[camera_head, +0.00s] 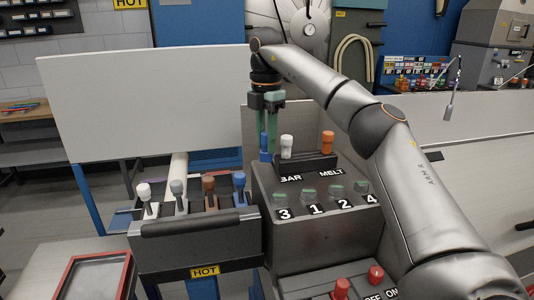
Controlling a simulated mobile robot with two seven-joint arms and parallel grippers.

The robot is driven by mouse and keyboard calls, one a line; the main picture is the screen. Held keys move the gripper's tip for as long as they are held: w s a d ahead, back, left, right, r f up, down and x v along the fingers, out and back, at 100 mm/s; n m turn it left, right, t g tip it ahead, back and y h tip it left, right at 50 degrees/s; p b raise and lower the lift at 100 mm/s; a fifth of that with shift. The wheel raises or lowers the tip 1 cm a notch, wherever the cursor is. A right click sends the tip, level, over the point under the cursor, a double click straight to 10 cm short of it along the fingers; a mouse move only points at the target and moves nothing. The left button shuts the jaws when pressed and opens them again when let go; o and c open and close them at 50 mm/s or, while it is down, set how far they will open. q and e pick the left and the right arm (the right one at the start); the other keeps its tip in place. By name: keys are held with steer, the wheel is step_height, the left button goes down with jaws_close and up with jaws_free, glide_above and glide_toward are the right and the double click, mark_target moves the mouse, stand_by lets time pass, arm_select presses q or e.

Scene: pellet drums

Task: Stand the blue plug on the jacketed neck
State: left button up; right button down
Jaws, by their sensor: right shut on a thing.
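My right gripper (267,128), with green fingers pointing down, is shut on a blue plug (265,148). The plug hangs upright below the fingers, at the left end of a dark rack on the grey console; whether it touches anything there is unclear. In the rack stand a white plug (287,144) and an orange plug (327,142), above the labels BAR and MELT. I cannot tell which part is the jacketed neck. My left gripper is not in view.
The grey console (310,235) has several numbered greenish fittings and red knobs in front. A white panel (140,105) stands behind. A red-rimmed tray (68,275) is at lower left.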

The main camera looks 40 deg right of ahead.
mark_target(267, 154)
steer(key=f, duration=0.3)
steer(key=shift+w+d+f+p, duration=0.2)
steer(key=shift+d+p, duration=0.1)
steer(key=shift+d, duration=0.05)
steer(key=shift+f, duration=0.25)
steer(key=shift+f, duration=0.15)
steer(key=c, duration=0.6)
jaws_free()
